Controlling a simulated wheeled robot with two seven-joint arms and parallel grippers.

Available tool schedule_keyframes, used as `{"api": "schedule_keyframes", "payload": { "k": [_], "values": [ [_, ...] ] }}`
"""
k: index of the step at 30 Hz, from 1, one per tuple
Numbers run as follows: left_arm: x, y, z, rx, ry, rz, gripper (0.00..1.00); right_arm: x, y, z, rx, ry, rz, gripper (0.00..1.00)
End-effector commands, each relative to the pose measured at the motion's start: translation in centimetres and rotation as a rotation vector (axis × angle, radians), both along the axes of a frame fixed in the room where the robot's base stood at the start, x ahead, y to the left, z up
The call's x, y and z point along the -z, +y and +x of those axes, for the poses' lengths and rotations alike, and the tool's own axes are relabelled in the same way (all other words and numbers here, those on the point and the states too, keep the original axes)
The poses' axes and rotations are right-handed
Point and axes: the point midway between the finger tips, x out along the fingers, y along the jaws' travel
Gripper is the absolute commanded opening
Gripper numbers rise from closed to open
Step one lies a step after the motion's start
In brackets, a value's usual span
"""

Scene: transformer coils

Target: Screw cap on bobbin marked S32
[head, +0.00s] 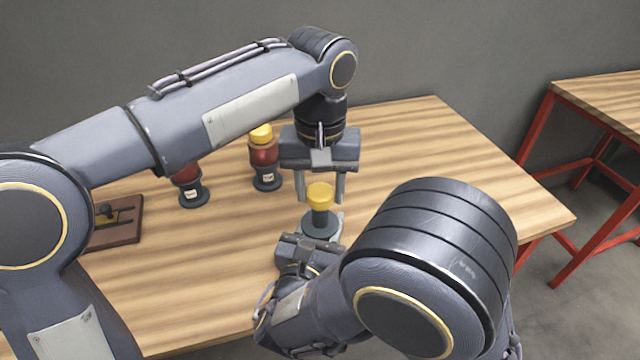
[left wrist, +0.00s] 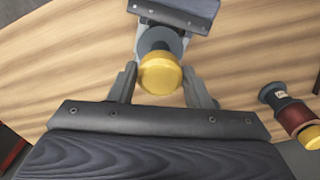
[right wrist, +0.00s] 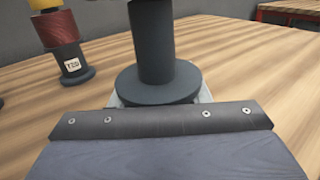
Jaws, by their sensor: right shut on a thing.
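A dark grey bobbin (head: 320,228) stands upright with a bare post and wide base flange; it also shows in the right wrist view (right wrist: 153,45). No marking is readable on it. A yellow cap (head: 320,192) sits at the top of its post; it also shows in the left wrist view (left wrist: 160,74). My left gripper (head: 320,190) points down with open fingers on either side of the cap, narrow gaps showing. My right gripper (head: 325,228) is shut on the bobbin's base from the near side. Its fingers are mostly hidden under the flange.
Two red-wound bobbins stand behind to the left: one yellow-capped (head: 264,165), one partly hidden by my left arm (head: 188,188). A brown wooden fixture (head: 120,222) lies at the left. The table's right side is clear. A red-framed table (head: 600,95) stands beyond.

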Motion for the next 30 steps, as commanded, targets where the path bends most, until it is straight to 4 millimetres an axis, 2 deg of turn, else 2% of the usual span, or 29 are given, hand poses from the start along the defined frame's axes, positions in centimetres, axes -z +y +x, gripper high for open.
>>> {"api": "schedule_keyframes", "payload": {
  "k": [1, 6, 7, 11, 21, 26, 27, 30],
  "values": [
    [-0.01, 0.00, 0.00, 0.000, 0.000, 0.000, 0.37, -0.02, 0.00, 0.00, 0.000, 0.000, 0.000, 0.00],
    [-0.01, 0.00, 0.00, 0.000, 0.000, 0.000, 0.15, -0.02, 0.00, 0.00, 0.000, 0.000, 0.000, 0.00],
    [-0.01, -0.01, 0.00, 0.000, 0.000, 0.000, 0.13, -0.02, 0.00, 0.00, 0.000, 0.000, 0.000, 0.00],
    [0.00, -0.01, 0.00, 0.061, 0.000, 0.000, 0.13, -0.02, 0.00, 0.00, 0.000, 0.000, 0.000, 0.00],
    [0.07, 0.01, 0.01, 0.723, 0.001, 0.000, 0.13, -0.02, 0.00, 0.00, 0.000, 0.000, 0.000, 0.00],
    [0.05, 0.01, 0.01, 0.720, 0.001, 0.000, 0.13, -0.02, 0.00, 0.00, 0.000, 0.000, 0.000, 0.00],
    [0.04, 0.01, 0.01, 0.719, 0.001, 0.000, 0.46, -0.02, 0.00, 0.00, 0.000, 0.000, 0.000, 0.00],
    [0.04, 0.01, 0.00, 0.718, 0.001, 0.000, 0.59, -0.02, 0.00, 0.00, 0.000, 0.000, 0.000, 0.00]
  ]
}}
